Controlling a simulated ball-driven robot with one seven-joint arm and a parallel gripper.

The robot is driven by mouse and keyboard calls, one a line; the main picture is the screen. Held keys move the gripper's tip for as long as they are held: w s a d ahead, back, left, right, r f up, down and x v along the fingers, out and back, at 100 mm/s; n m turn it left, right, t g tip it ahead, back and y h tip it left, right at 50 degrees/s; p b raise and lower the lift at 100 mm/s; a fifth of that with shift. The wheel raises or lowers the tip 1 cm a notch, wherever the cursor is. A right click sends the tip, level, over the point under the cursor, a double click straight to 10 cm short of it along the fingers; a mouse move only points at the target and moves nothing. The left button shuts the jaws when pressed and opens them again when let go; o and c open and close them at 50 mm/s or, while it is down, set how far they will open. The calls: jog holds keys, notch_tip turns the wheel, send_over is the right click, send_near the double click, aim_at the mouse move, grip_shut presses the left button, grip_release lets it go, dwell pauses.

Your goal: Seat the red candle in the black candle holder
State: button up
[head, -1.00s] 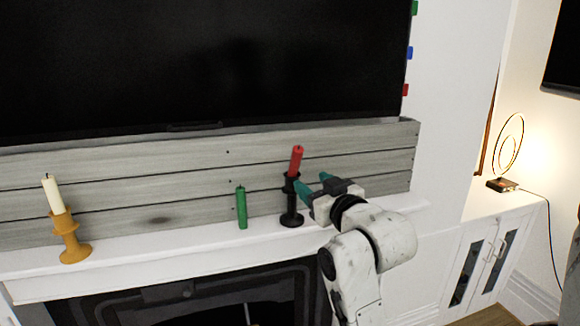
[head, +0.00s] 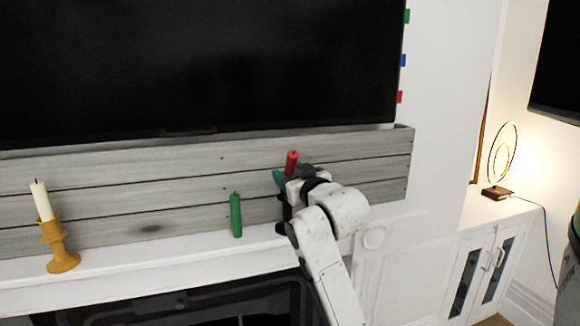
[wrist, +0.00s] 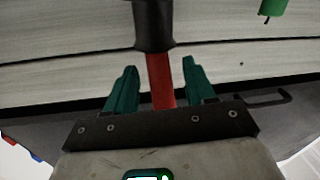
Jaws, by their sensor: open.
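The red candle (head: 291,162) stands in the top of the black candle holder (head: 284,212), whose body is mostly behind my gripper in the head view. In the wrist view the red candle (wrist: 161,82) runs out of the black holder's cup (wrist: 153,25) at a slight lean. How deep it sits in the cup cannot be told. My gripper (head: 283,178) is at the candle's height. Its teal fingers, also in the wrist view (wrist: 160,64), are open, one on each side of the candle, with gaps to it.
A green candle (head: 236,215) stands on the white mantel (head: 180,258), left of the holder. A cream candle (head: 42,200) in an orange holder (head: 62,260) stands further left. Grey planks (head: 120,205) and a dark TV (head: 200,70) are close behind.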

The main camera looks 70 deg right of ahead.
jog(key=shift+w+d, duration=0.3)
grip_shut()
dwell(0.4)
